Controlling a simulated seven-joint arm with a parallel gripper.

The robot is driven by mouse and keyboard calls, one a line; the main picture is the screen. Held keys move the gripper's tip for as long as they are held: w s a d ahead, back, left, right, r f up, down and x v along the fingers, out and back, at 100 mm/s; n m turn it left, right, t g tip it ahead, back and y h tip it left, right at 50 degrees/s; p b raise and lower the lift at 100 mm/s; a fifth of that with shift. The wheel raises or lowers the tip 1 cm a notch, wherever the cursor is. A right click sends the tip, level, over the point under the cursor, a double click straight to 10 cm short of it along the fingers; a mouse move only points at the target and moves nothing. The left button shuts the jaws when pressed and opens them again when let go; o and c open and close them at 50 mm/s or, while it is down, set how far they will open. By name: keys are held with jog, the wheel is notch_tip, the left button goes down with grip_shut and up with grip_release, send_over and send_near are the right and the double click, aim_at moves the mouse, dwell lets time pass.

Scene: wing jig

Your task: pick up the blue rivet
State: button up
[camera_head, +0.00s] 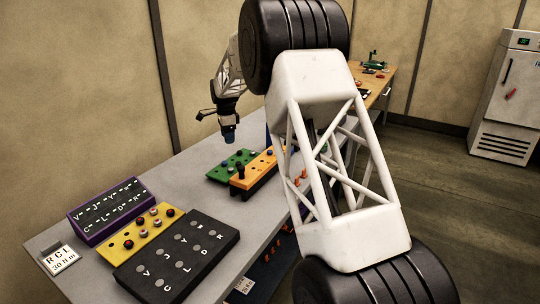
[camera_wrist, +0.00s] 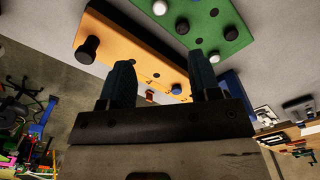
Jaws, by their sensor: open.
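In the head view my gripper (camera_head: 228,135) hangs above the table near the back edge of the green board (camera_head: 229,165). The blue rivet is too small to tell surely there.
The orange block (camera_head: 262,172) carries a tall black knob (camera_wrist: 87,47). A purple-edged panel (camera_head: 110,210), a yellow block (camera_head: 140,235) and a black lettered block (camera_head: 178,262) lie at the front left. My white lattice arm link hides the table's right side.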

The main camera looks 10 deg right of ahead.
jog(key=n, duration=0.2)
send_over(270, 150)
notch_tip(270, 150, down, 2)
jog(key=shift+f, duration=0.25)
jog(key=shift+f, duration=1.3)
jog(key=shift+s+f, duration=0.2)
jog(key=shift+f, duration=2.45)
